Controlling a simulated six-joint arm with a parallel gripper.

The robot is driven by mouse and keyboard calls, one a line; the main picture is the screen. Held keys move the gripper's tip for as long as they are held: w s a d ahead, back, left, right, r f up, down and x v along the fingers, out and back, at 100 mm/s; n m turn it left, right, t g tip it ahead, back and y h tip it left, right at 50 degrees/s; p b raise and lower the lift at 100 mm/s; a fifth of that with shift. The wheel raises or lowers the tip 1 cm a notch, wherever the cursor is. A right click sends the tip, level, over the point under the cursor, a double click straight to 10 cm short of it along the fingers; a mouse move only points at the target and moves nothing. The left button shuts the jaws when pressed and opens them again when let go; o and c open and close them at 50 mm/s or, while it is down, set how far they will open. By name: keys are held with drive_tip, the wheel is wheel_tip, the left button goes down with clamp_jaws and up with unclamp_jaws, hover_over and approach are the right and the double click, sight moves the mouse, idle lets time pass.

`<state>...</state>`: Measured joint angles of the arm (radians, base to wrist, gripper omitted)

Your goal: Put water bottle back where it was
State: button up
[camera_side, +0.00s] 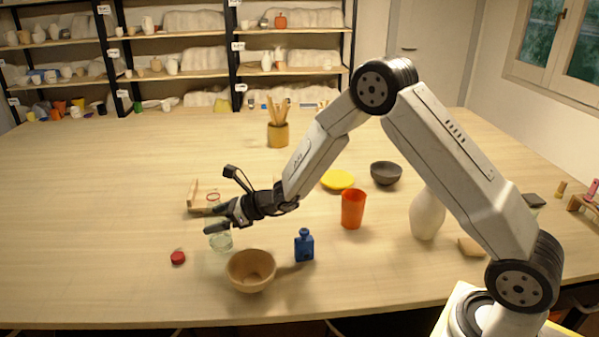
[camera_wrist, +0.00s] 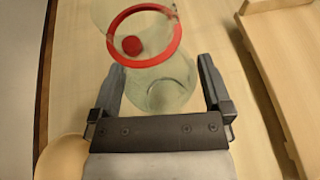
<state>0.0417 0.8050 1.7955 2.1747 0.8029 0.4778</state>
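The water bottle (camera_side: 221,241) is clear and greenish, and its lower part shows below my gripper in the side view. In the wrist view its clear body (camera_wrist: 165,92) lies between my fingers, with a red ring (camera_wrist: 112,40) near its top. My gripper (camera_side: 222,217) is spread wide, with one finger on each side of the bottle; whether they touch it is unclear. It also shows in the wrist view (camera_wrist: 160,66). A red cap (camera_side: 178,257) lies on the table left of the bottle; in the wrist view it shows through the ring (camera_wrist: 131,45).
A wooden bowl (camera_side: 250,282) and a blue bottle (camera_side: 304,246) stand close in front and to the right. A wooden tray (camera_side: 193,196) lies just behind. The left table is clear.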

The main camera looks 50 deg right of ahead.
drive_tip(key=shift+r, duration=0.25)
drive_tip(key=v, duration=1.2)
drive_tip(key=shift+s+f, duration=0.1)
idle(0.4)
drive_tip(key=s+a+f+n+g+h, duration=0.2)
drive_tip(key=s+n+g, duration=0.2)
drive_tip(key=s+n, duration=0.4)
drive_tip(key=s+a+f+n+g+h, duration=0.1)
drive_tip(key=s+f+n+g, duration=0.1)
drive_tip(key=s+n+g, duration=0.45)
drive_tip(key=s+d+r+n+t+h, duration=0.1)
drive_tip(key=s+d+n+h, duration=0.3)
drive_tip(key=n, duration=1)
drive_tip(key=shift+s+d+r+t+h, duration=0.15)
drive_tip(key=shift+s+t+h, duration=0.55)
drive_tip(key=shift+s, duration=0.45)
